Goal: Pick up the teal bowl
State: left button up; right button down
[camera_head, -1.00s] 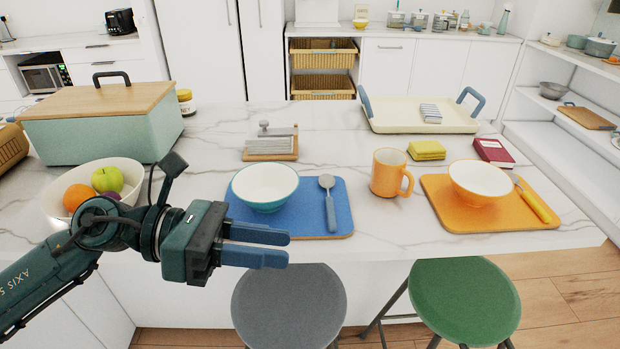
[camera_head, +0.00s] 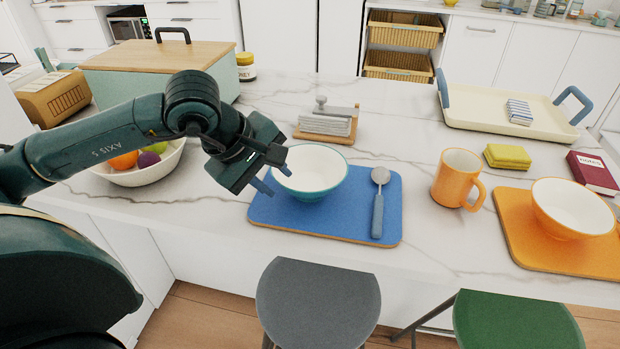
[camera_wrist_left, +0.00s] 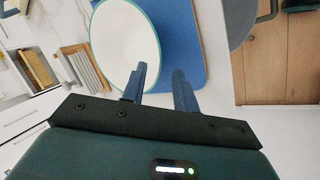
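The teal bowl (camera_head: 312,188), white inside, stands upright on the left part of the blue mat (camera_head: 345,225). It also shows at the upper left in the left wrist view (camera_wrist_left: 122,38). My left gripper (camera_head: 274,178) is at the bowl's left side with its two blue fingers apart. In the left wrist view the gripper (camera_wrist_left: 160,70) has one finger overlapping the bowl's rim and the other over the mat outside it. I cannot tell whether either finger touches the bowl. My right gripper is not in view.
A grey spoon (camera_head: 378,205) lies on the mat to the bowl's right. An orange mug (camera_head: 456,180) stands farther right, before an orange bowl (camera_head: 572,215). A fruit bowl (camera_head: 140,176) is under my left arm. A napkin holder (camera_head: 325,125) stands behind.

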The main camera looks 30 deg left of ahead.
aim_at(282, 183)
pick_arm(q)
jog(key=p+x, duration=0.1)
jog(key=x, duration=0.4)
jog(key=shift+w+d+f, duration=0.1)
jog(key=shift+w+f, duration=0.1)
jog(key=shift+w, duration=0.15)
jog(key=shift+c, duration=0.2)
grip_shut()
